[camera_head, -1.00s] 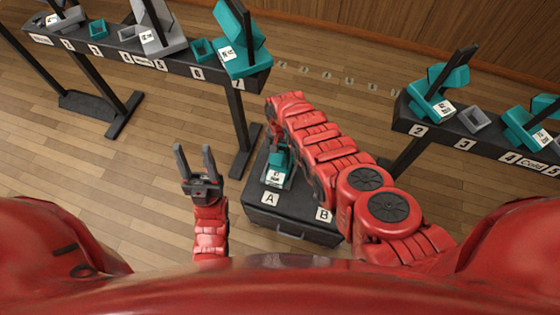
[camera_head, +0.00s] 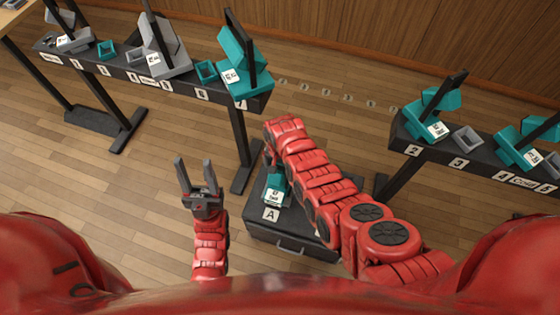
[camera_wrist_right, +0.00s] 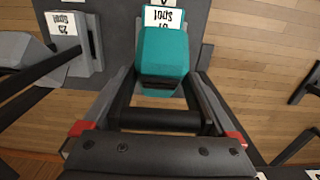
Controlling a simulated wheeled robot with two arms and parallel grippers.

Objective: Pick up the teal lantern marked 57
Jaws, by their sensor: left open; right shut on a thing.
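The teal lantern (camera_head: 276,180) stands on the dark case (camera_head: 290,245) beside label A, partly hidden by my right arm in the head view. My right gripper (camera_wrist_right: 160,112) is shut on the lantern's black handle bar. In the head view that gripper is hidden behind my arm. My left gripper (camera_head: 194,175) is open and empty, left of the case, over the floor.
A grey lantern marked 25 (camera_wrist_right: 82,45) stands beside the teal one in the wrist view. A rack (camera_head: 130,75) at the left holds grey and teal lanterns. Another rack (camera_head: 470,155) at the right holds teal lanterns.

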